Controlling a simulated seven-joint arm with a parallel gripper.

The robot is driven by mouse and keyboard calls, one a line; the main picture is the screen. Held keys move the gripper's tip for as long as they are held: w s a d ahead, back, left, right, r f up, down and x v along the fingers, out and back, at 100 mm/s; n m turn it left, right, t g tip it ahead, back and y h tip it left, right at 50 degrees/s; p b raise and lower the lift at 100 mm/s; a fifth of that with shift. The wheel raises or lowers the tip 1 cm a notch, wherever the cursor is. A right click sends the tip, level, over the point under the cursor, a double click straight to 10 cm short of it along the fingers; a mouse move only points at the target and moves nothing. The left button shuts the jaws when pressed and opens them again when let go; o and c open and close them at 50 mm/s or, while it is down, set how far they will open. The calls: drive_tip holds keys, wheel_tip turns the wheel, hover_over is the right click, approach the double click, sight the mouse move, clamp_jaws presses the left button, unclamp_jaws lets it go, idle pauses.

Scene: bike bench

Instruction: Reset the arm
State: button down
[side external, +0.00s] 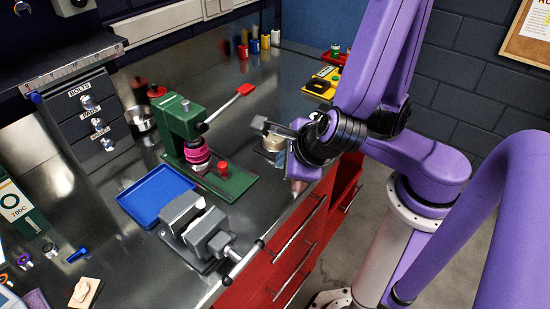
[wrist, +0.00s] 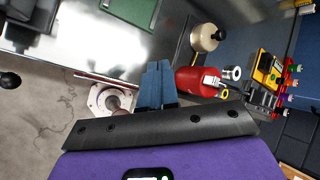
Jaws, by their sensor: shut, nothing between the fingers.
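My gripper (wrist: 155,70) shows in the wrist view as two blue-grey fingers pressed together, with nothing between them. In the side external view the gripper (side external: 262,125) is held up at the bench's right edge, apart from the green press (side external: 182,125). The end of my arm partly hides a cream-coloured round container behind it, which also shows in the wrist view (wrist: 205,38). A red cylinder (wrist: 197,82) lies to the right of the fingers in the wrist view; I cannot tell its distance from them.
A blue tray (side external: 155,195) and a grey vise (side external: 198,232) are on the metal bench (side external: 120,245). Small coloured containers (side external: 254,46) stand at the back. A yellow-and-black holder (side external: 320,84) is at the back right. Red drawers (side external: 285,255) are below the bench, beside open floor.

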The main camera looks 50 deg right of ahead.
drive_tip(key=s+d+r+m+g+y, duration=0.1)
drive_tip(key=s+d+m+g, duration=0.2)
drive_tip(key=m, duration=1.2)
drive_tip(key=s+d+r+m+g+y, duration=0.1)
drive_tip(key=s+d+m, duration=0.4)
drive_tip(key=m, duration=1)
drive_tip(key=d+g+y, duration=0.1)
drive_tip(key=g, duration=0.1)
drive_tip(key=shift+s+r+m+g, duration=0.3)
drive_tip(key=shift+r+m+g, duration=0.05)
drive_tip(key=shift+m+g, duration=0.05)
drive_tip(key=shift+d, duration=0.15)
